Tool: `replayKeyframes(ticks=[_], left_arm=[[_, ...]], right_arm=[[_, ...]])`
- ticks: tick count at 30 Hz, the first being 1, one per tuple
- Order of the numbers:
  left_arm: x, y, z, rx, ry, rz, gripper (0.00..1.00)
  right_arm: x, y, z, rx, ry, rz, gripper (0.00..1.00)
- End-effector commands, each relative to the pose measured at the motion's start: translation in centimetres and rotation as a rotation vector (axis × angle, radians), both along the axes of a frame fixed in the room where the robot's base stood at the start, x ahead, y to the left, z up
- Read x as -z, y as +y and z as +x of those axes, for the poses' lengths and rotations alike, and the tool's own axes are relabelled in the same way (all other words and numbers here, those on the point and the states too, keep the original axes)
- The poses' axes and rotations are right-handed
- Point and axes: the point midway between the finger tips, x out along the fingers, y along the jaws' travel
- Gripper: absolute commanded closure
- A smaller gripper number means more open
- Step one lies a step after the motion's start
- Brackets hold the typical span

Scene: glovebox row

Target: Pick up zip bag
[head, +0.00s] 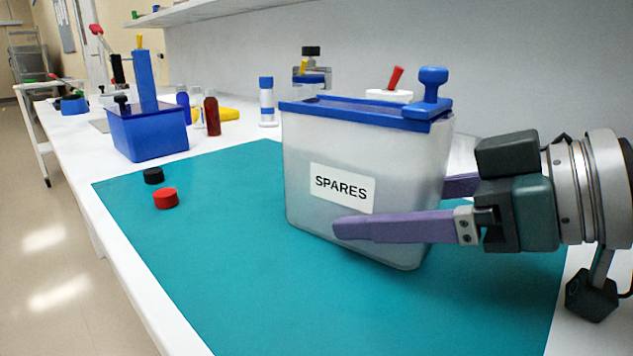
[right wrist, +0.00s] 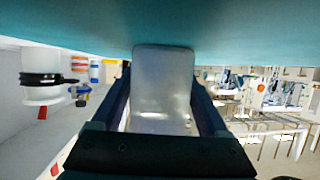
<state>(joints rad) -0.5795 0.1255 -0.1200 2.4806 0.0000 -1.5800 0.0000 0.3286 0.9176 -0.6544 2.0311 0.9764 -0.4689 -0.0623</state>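I cannot make out a zip bag in either view. A frosted bin (head: 385,150) labelled SPARES, with a blue rim and blue knob, stands on the teal mat (head: 180,265). My right gripper (head: 395,205) reaches in from the right with its purple fingers spread, one before the bin and one behind it. In the right wrist view the bin (right wrist: 163,90) is between the fingers, with narrow gaps seeming to show on both sides. The far finger is mostly hidden behind the bin. My left gripper is not in view.
A red cap (head: 166,198) and a black cap (head: 153,176) lie on the mat's left. A blue box (head: 148,133), a dark red bottle (head: 212,116) and a white bottle with a blue cap (head: 267,102) stand behind. The mat's front and middle are clear.

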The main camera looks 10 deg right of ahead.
Motion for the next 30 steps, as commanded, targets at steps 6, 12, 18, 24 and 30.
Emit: replayKeyframes(ticks=[6, 12, 18, 24, 30], left_arm=[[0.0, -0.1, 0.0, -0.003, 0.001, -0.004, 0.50], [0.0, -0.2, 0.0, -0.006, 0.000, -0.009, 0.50], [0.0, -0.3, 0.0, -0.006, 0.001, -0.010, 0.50], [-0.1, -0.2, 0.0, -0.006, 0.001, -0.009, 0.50], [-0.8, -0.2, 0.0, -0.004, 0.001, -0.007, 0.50]], right_arm=[[0.0, 0.0, 0.0, 0.000, 0.000, 0.000, 0.48], [0.0, 0.0, 0.0, 0.000, 0.000, 0.000, 0.71], [0.0, 0.0, 0.0, 0.000, -0.001, 0.001, 0.86], [-0.2, 0.0, 0.0, 0.000, -0.001, 0.001, 0.86], [-2.0, 0.0, 0.0, 0.000, -0.004, 0.000, 0.86]])
